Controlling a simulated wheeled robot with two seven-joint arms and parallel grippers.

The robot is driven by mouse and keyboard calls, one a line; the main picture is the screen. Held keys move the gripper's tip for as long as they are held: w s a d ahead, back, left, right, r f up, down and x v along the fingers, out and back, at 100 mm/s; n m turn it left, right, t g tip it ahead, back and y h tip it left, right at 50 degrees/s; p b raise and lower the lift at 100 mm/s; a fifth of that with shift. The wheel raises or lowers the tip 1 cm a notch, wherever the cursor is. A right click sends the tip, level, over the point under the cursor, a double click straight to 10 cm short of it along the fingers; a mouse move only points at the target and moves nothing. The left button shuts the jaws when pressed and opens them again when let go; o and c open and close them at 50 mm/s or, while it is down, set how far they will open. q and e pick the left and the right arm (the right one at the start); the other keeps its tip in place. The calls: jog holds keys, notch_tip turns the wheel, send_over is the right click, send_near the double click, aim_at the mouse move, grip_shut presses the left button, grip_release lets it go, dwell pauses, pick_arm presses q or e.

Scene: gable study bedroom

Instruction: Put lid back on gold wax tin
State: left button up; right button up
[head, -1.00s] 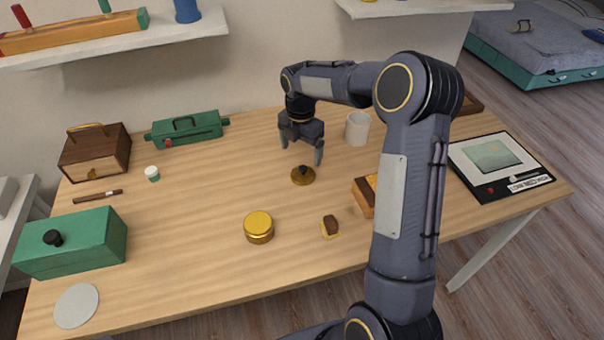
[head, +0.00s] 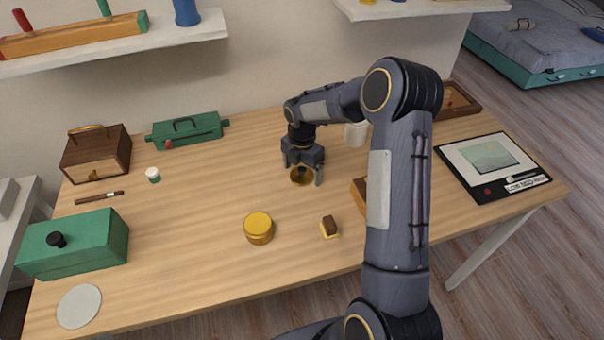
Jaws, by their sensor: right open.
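The gold wax tin (head: 258,232) stands on the wooden desk near the front middle, a short round tin with a yellow-gold top. A round gold-brown lid (head: 300,182) with a dark knob lies on the desk behind it and to its right. My right gripper (head: 302,174) is low over the lid with its fingers open and pointing down, one on each side of the knob. The gripper partly hides the lid, and I cannot tell whether the fingers touch it. My left gripper is not in view.
A small brown-and-yellow block (head: 329,228) lies right of the tin. A wooden box (head: 360,195) is partly behind my right arm, and a white mug (head: 355,134) stands behind the gripper. Green boxes and a grey disc (head: 79,306) are at left.

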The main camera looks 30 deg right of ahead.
aim_at(302, 168)
jog(key=shift+c, duration=0.4)
jog(key=c, duration=1)
jog(key=shift+r, duration=0.5)
notch_tip(302, 168, up, 2)
jog(key=shift+r, duration=0.15)
jog(key=s+r+b, duration=0.1)
jog(key=s+r, duration=0.2)
jog(key=s, duration=0.1)
jog(key=s+r+b, duration=0.1)
jog(key=s+r, duration=0.2)
jog(key=s, duration=0.2)
jog(key=s+r+b, duration=0.1)
jog(key=s+r, duration=0.2)
jog(key=s, duration=0.2)
jog(key=shift+a+r, duration=0.1)
jog(key=shift+r, duration=0.25)
